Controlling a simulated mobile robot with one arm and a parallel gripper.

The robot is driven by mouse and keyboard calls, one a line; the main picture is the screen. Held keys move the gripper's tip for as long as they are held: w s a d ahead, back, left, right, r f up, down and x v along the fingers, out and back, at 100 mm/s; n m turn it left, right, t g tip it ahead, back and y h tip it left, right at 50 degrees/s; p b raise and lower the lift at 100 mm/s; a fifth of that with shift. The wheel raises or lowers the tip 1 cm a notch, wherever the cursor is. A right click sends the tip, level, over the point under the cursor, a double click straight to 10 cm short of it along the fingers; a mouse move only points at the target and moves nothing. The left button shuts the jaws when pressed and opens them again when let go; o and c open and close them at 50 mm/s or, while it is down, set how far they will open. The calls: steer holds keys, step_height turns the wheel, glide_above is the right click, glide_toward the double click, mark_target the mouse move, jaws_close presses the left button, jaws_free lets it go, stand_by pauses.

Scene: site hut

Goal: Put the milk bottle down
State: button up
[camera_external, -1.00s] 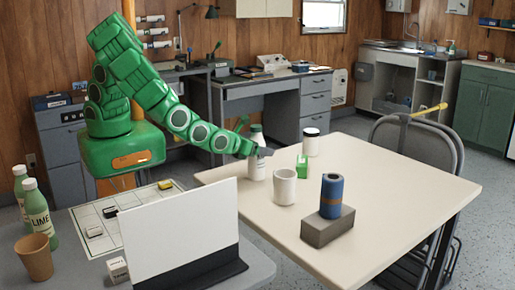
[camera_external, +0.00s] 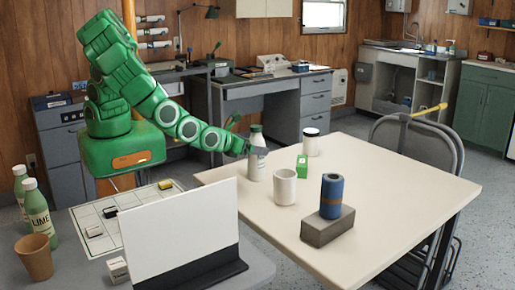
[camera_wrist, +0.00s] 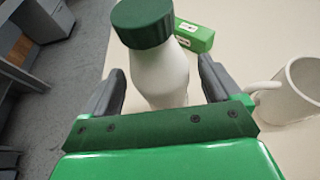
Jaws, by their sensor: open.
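The milk bottle (camera_external: 255,167), white with a green cap, stands upright on the cream table (camera_external: 400,190) near its far left edge. In the wrist view the bottle (camera_wrist: 160,75) is between the two dark fingers of my gripper (camera_wrist: 161,90). A gap shows on each side of the bottle, so my gripper is open around it and does not hold it. In the external view my gripper (camera_external: 255,150) is at the upper part of the bottle. The bottle's base is partly hidden by my gripper in the wrist view.
A green box (camera_external: 302,166), a white mug (camera_external: 284,187) and a dark-lidded jar (camera_external: 311,142) stand close to the right of the bottle. A blue cylinder (camera_external: 331,195) stands on a grey block (camera_external: 328,228). The table's right part is clear.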

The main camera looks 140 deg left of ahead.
steer(key=v, duration=0.8)
steer(key=shift+d, duration=0.2)
steer(key=shift+r, duration=0.15)
